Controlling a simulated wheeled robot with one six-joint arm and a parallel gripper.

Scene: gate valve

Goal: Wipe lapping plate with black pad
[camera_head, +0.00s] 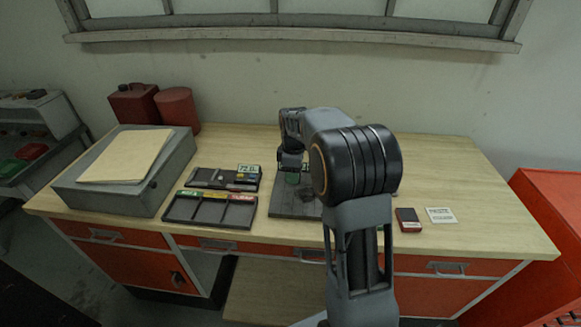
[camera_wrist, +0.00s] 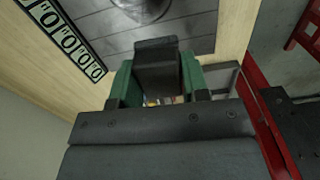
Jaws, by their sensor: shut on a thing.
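The lapping plate (camera_head: 285,207) is a dark grey slab with straight grooves, lying flat on the bench; my arm hides its right part. In the wrist view the plate (camera_wrist: 205,20) fills the top, with a dark round patch (camera_wrist: 145,8) on it. My gripper (camera_head: 291,176) points down over the plate's back part. In the wrist view its green fingers (camera_wrist: 157,80) are shut on a dark block, which I take as the black pad (camera_wrist: 157,62). I cannot tell whether the pad touches the plate.
Left of the plate are a divided tray (camera_head: 208,222) and a smaller dark tray (camera_head: 205,184). A grey box (camera_head: 140,198) with a tan sheet on top and red containers (camera_head: 176,107) stand further left. A red device (camera_head: 407,220) and a white card (camera_head: 441,215) lie right. The right bench top is mostly free.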

